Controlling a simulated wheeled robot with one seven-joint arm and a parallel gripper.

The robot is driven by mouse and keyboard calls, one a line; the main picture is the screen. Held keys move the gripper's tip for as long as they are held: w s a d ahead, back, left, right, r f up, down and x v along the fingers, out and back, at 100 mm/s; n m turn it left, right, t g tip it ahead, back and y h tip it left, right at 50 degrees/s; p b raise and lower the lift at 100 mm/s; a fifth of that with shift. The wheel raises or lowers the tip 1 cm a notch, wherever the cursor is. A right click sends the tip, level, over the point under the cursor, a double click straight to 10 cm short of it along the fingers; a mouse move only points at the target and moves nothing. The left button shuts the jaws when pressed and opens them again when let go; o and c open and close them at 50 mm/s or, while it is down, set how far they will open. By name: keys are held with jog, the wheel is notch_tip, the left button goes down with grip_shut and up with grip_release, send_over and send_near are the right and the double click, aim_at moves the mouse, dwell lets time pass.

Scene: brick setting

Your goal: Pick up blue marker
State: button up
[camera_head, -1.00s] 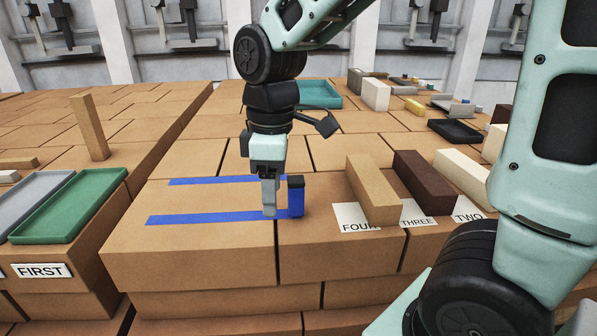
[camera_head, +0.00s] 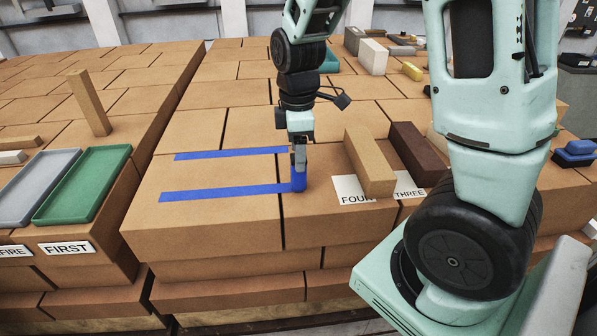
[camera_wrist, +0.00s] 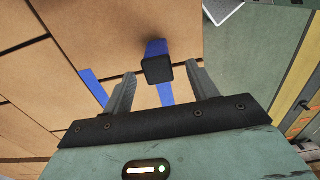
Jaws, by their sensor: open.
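The blue marker (camera_head: 298,182) stands upright on the brick surface, at the right end of the nearer blue tape strip. Its black end (camera_wrist: 157,70) faces the camera in the wrist view, with its blue side (camera_wrist: 156,48) behind. My gripper (camera_head: 300,160) points down over the marker. In the wrist view my gripper (camera_wrist: 163,72) is open, with one finger on each side of the marker's black end. Gaps show between the marker and both fingers. In the head view the fingers hide the marker's upper part.
Two blue tape strips (camera_head: 220,192) lie left of the marker. A tan block (camera_head: 369,162) and a dark brown block (camera_head: 420,153) lie to the right, by labels FOUR and THREE. A green tray (camera_head: 84,185) and a grey tray (camera_head: 36,187) sit far left.

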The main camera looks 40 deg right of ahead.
aim_at(299, 174)
jog(key=shift+d+f+p, duration=0.15)
jog(key=shift+f+p, duration=0.8)
jog(key=shift+f, duration=2.25)
jog(key=c, duration=1.1)
